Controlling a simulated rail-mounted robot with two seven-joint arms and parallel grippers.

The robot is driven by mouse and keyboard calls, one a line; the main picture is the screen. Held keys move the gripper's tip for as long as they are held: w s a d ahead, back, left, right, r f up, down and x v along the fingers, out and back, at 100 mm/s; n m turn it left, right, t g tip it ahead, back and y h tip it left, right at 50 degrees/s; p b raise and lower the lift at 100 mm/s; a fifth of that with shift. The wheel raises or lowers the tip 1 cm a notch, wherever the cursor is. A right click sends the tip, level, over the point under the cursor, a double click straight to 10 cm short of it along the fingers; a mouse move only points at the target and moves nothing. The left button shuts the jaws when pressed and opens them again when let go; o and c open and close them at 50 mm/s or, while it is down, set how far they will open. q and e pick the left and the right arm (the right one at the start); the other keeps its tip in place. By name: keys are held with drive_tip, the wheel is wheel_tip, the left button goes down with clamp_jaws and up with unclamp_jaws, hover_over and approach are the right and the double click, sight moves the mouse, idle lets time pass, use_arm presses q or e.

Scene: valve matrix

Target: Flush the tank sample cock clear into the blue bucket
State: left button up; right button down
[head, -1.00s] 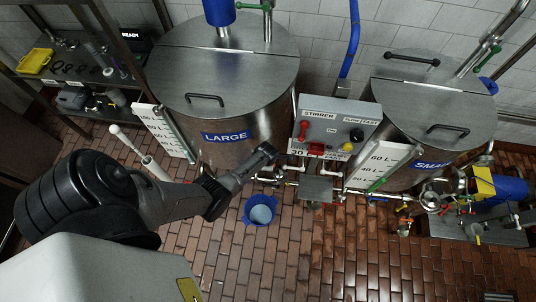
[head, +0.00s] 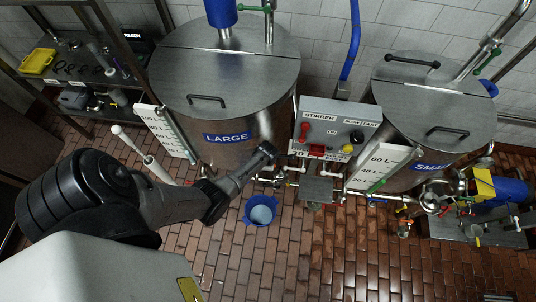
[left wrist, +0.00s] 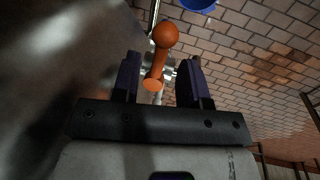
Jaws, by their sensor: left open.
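The large steel tank (head: 240,165) carries a blue LARGE label. The blue bucket (head: 247,214) stands on the brick floor below its front; a small part of it also shows at the top of the left wrist view (left wrist: 198,4). My left gripper (head: 272,151) is in front of the tank's lower right side, above and behind the bucket. In the left wrist view, my left gripper (left wrist: 161,76) is open, with an orange cock handle (left wrist: 157,66) between its two dark fingers. I cannot tell whether a finger touches it. My right gripper is not in view.
A grey STIRRER control box (head: 335,118) stands right of the large tank. The small tank (head: 425,105) is farther right, with pipes and a blue pump (head: 508,190). A shelf with a yellow box (head: 37,61) is at left. The brick floor in front is mostly clear.

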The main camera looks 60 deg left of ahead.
use_arm(q)
wheel_tip(320, 180, up, 12)
drive_tip(key=s+d+p, duration=0.1)
drive_tip(key=shift+s+d+f+p, duration=0.15)
drive_tip(key=shift+s+d+p, duration=0.15)
drive_tip(key=shift+d+p, duration=0.1)
idle(0.6)
drive_tip(key=s+d+r+m+t+h+p, duration=0.1)
drive_tip(key=s+d+r+m, duration=0.7)
drive_tip(key=m, duration=0.6)
drive_tip(key=s+d+r+m+t+p, duration=0.1)
drive_tip(key=s+d+r+m, duration=0.8)
drive_tip(key=r+m, duration=0.3)
drive_tip(key=s+m, duration=0.1)
drive_tip(key=m, duration=0.2)
drive_tip(key=shift+s+d+r+m+h+p, duration=0.2)
drive_tip(key=shift+m+h+p, duration=0.1)
drive_tip(key=shift+h+p, duration=0.1)
